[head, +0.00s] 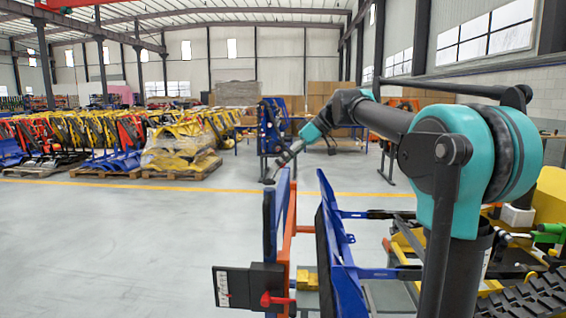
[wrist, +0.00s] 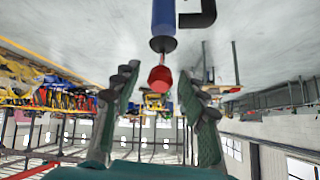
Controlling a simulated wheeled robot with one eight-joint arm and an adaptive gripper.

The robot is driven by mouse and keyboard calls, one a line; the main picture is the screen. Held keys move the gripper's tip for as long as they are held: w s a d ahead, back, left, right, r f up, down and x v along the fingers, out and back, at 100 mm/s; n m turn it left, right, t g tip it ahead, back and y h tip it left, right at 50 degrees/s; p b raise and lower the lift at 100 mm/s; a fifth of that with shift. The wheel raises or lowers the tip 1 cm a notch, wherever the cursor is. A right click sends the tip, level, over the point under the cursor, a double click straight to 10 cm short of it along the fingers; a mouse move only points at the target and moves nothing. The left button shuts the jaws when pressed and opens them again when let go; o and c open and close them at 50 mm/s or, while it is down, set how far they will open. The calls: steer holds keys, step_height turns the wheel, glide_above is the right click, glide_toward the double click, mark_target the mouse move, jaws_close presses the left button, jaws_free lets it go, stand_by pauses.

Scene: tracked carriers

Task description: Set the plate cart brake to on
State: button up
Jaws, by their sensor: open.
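In the head view, my gripper (head: 272,176) is at the far end of my arm, by the top of a blue upright panel (head: 270,222). In the wrist view, my gripper (wrist: 159,82) is open, with one finger on each side. A round red knob (wrist: 160,79) shows between the fingers, below a blue cylinder (wrist: 163,18) with a black end. I see no finger touching the knob; its depth is unclear. Lower in the head view, a red lever (head: 272,299) sits by a black plate with a white label (head: 222,288). I cannot tell which part is the plate cart's brake.
An orange upright (head: 289,235) stands beside the blue panel. A second blue frame (head: 340,262) with bars is to its right. Yellow machine parts (head: 180,150) lie on pallets at the back left. The grey floor (head: 110,235) at left is clear.

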jaws_close()
steer(key=shift+a, duration=0.15)
stand_by(0.4)
steer(key=a+h, duration=0.1)
steer(key=a+r+h, duration=0.1)
steer(key=h, duration=0.1)
steer(key=shift+a, duration=0.2)
steer(key=a+h, duration=0.2)
steer(key=h, duration=0.1)
steer(key=shift+w+r, duration=0.1)
steer(key=shift+r, duration=0.05)
steer(key=shift+a+f+h, duration=0.2)
steer(key=shift+a+h, duration=0.5)
steer(key=shift+h, duration=0.3)
steer(key=shift+a+f+h, duration=0.2)
steer(key=shift+a+h, duration=0.45)
steer(key=shift+h, duration=0.35)
steer(key=shift+a+f+h, duration=0.2)
steer(key=shift+a+h, duration=0.5)
steer(key=shift+h, duration=0.3)
